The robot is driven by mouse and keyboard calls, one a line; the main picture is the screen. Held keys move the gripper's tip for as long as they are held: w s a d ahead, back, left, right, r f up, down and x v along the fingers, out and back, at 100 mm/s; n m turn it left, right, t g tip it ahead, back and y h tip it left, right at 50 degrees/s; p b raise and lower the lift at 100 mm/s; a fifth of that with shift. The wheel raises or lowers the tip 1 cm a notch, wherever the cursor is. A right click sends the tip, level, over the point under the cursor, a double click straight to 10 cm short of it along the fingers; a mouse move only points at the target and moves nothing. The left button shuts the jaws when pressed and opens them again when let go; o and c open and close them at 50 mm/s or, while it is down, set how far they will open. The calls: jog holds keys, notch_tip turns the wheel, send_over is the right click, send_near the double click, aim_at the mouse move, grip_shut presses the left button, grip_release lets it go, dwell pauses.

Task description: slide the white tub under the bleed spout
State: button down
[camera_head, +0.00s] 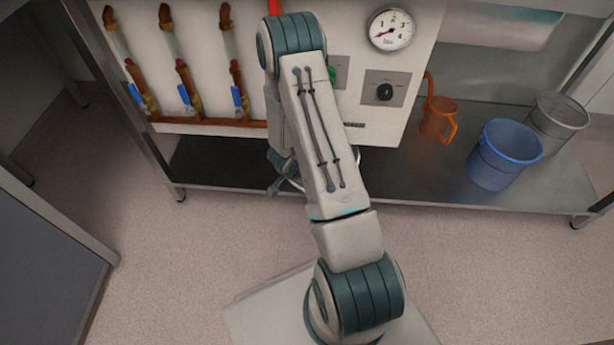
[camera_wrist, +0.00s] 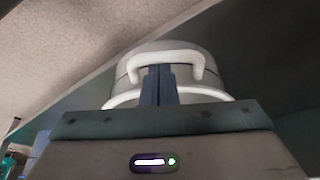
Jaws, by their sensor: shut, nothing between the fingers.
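The white tub (camera_wrist: 128,71) fills the upper middle of the wrist view, with a thick white handle (camera_wrist: 160,55) across it and a pale rim below. My gripper (camera_wrist: 159,72) is shut and empty. Its dark fingertips lie within the handle's outline in the picture; whether they touch the tub I cannot tell. In the head view the tub is mostly hidden behind my arm; a sliver of its pale rim (camera_head: 373,151) shows on the dark lower shelf. I cannot make out the bleed spout in either view; my arm covers part of the panel.
The dark shelf (camera_head: 425,185) also holds an orange jug (camera_head: 436,122), a blue bucket (camera_head: 503,157) and a grey bucket (camera_head: 553,125). Above it, a white panel carries a gauge (camera_head: 391,29), a black knob (camera_head: 384,92) and blue-handled valves (camera_head: 187,93). The shelf's left part is clear.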

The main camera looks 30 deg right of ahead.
jog(key=shift+s+a, duration=0.1)
jog(key=shift+a, duration=0.2)
jog(key=shift+d, duration=0.1)
jog(key=shift+r, duration=0.35)
jog(key=p+v, duration=0.9)
jog(key=shift+s+r, duration=0.1)
